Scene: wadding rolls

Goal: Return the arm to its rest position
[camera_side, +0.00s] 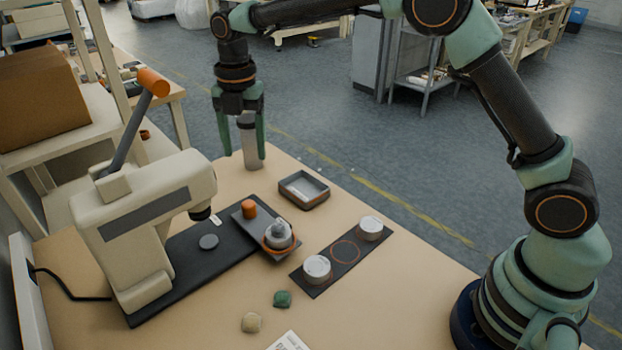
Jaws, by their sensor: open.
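My gripper (244,155) points down at the back edge of the table, with its two green fingers apart. A grey upright cylinder (251,148) shows between the fingers, its foot near the table's edge; I cannot tell whether the fingers touch it. My arm reaches from the right across the top of the view to the gripper. Two white round pieces (317,268) (370,227) sit at the ends of a dark strip (329,275), with an empty orange ring marked between them.
A beige lever press (140,225) with an orange-tipped handle stands left on a dark base (190,290). Beside it a dark plate (247,228) carries an orange cylinder and a grey domed piece.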

